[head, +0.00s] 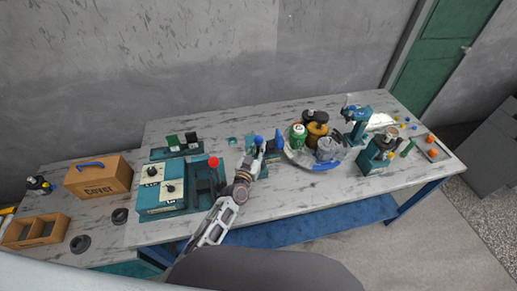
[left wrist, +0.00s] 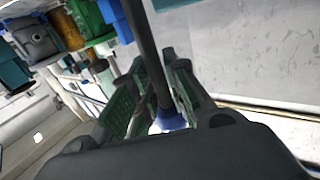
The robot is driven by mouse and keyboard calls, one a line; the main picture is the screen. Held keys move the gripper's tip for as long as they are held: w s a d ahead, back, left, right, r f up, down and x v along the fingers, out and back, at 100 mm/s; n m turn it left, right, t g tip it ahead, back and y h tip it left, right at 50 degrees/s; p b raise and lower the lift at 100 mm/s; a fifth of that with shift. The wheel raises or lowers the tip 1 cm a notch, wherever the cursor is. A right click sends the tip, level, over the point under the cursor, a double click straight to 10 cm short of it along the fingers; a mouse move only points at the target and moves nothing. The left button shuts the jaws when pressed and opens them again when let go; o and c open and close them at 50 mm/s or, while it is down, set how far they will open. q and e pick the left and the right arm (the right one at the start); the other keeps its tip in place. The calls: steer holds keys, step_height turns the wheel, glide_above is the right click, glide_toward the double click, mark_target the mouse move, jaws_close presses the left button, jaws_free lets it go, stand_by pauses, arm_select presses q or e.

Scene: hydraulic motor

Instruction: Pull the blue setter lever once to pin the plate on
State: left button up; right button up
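The blue-knobbed setter lever shows in the left wrist view as a dark rod (left wrist: 153,65) with a blue knob (left wrist: 170,121) close to the palm. My left gripper (left wrist: 157,75) has its green-padded fingers on either side of the rod, close against it, and looks shut on the lever. In the head view my left gripper (head: 257,152) is at the teal setter station, with a blue knob (head: 258,140) at its tip. A second blue piece (head: 279,135) stands upright just right of it. The plate cannot be made out clearly. My right gripper is out of view.
Left are a teal control box (head: 160,198) and a red knob (head: 213,162). Right, a round tray (head: 326,166) holds a green can and several parts, beside a teal press (head: 357,122). An orange box (head: 98,177) stands far left.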

arm_select(q)
jaws_close()
